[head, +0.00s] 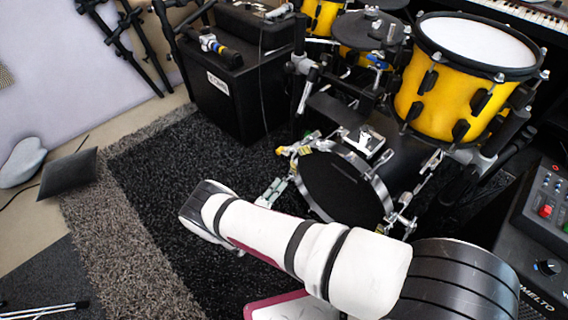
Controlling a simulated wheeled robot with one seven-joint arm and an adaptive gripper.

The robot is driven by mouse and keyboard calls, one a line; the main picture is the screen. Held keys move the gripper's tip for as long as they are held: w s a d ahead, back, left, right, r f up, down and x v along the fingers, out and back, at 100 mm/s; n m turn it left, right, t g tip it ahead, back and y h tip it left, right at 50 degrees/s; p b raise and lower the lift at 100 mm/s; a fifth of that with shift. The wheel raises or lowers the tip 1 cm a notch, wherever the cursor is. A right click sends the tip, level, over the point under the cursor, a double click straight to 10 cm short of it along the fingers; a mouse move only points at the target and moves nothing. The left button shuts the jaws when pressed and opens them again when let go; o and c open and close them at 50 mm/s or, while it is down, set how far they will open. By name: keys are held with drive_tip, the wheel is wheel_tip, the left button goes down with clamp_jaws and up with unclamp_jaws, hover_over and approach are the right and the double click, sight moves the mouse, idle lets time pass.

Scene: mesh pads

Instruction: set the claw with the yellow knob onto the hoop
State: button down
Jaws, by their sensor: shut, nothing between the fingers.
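Silver metal fittings sit along the hoop. A silver piece with a yellow part (287,151) is at the hoop's upper left side; it may be the claw with the yellow knob, but it is too small to tell whether it is seated. My gripper is not in view; only my white arm shows, crossing the foreground below the drum and covering part of the floor in front of it.
A yellow drum (455,75) is mounted above the bass drum. A black speaker box (225,95) stands behind left, with a small silver, blue and yellow object (211,43) on top. A mixer (545,215) is at right. The dark rug (150,165) at left is clear.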

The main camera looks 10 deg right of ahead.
sight(293, 157)
drive_tip(key=b+x, duration=0.2)
drive_tip(key=x, duration=0.7)
drive_tip(key=shift+d+f, duration=0.1)
drive_tip(key=shift+d, duration=0.1)
drive_tip(key=shift+w+a+b, duration=0.2)
drive_tip(key=shift+w+b, duration=0.25)
drive_tip(key=shift+w, duration=0.15)
drive_tip(key=shift+w+a+b, duration=0.25)
drive_tip(key=shift+w+b, duration=0.15)
drive_tip(key=shift+w, duration=0.15)
drive_tip(key=shift+w+a+r+b, duration=0.2)
drive_tip(key=shift+w, duration=0.2)
drive_tip(key=shift+w+a+r+b, duration=0.15)
drive_tip(key=shift+w+a+r, duration=0.1)
drive_tip(key=shift+w, duration=0.15)
